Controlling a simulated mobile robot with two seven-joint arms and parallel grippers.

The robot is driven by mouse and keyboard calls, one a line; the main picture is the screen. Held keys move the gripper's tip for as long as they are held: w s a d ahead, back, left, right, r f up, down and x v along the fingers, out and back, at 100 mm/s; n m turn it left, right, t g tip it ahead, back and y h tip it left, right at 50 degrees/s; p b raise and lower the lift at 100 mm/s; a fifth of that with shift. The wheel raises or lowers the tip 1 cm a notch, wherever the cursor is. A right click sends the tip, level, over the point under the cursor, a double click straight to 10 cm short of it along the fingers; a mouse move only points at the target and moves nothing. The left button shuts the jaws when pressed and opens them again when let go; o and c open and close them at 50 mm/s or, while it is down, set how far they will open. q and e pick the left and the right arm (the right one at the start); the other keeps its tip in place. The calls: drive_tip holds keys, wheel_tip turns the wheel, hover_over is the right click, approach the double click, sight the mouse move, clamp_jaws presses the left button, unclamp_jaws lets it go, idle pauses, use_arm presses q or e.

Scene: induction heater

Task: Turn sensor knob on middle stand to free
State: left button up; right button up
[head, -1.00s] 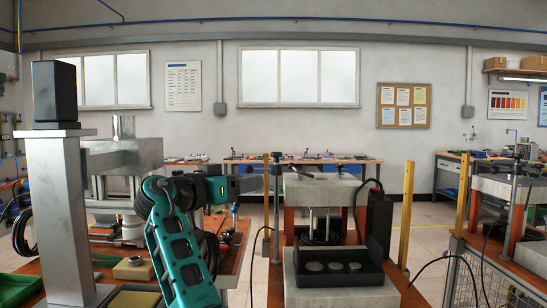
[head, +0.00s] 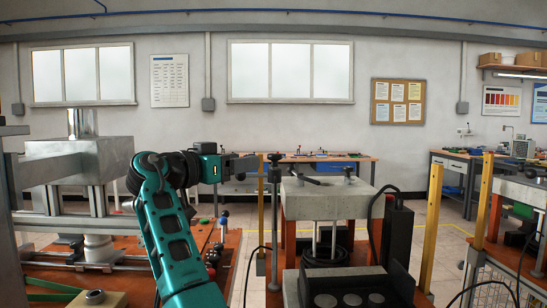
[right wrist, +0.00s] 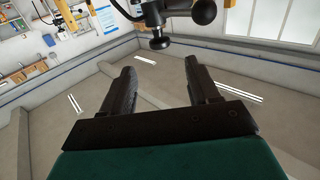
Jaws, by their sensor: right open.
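The middle stand (head: 330,203) has a light concrete-like block on orange legs. A dark upright post (head: 275,215) stands at its left front corner, with a black clamp or knob (head: 275,160) near its top. My right gripper (head: 245,164) is open and empty, pointing right at about the height of that knob; a gap to it cannot be judged. In the right wrist view a round black knob (right wrist: 160,43) on a rod shows beyond the open fingers (right wrist: 160,85), with a black ball (right wrist: 204,11) beside it. Its setting cannot be read. My left gripper is not in view.
A black tray (head: 352,283) with round pieces sits at the stand's front, and a dark box with cables (head: 397,240) at its right. Yellow posts (head: 430,225) flank it. A metal machine (head: 85,160) stands left; another stand (head: 520,190) is right.

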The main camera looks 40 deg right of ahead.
sight(270, 157)
drive_tip(key=d, duration=0.9)
drive_tip(key=shift+w+d, duration=0.35)
drive_tip(key=shift+d, duration=0.05)
drive_tip(key=shift+w+d, duration=0.1)
drive_tip(key=shift+d, duration=0.7)
drive_tip(key=shift+c, duration=0.7)
drive_tip(key=c, duration=0.8)
drive_tip(key=shift+c, duration=0.2)
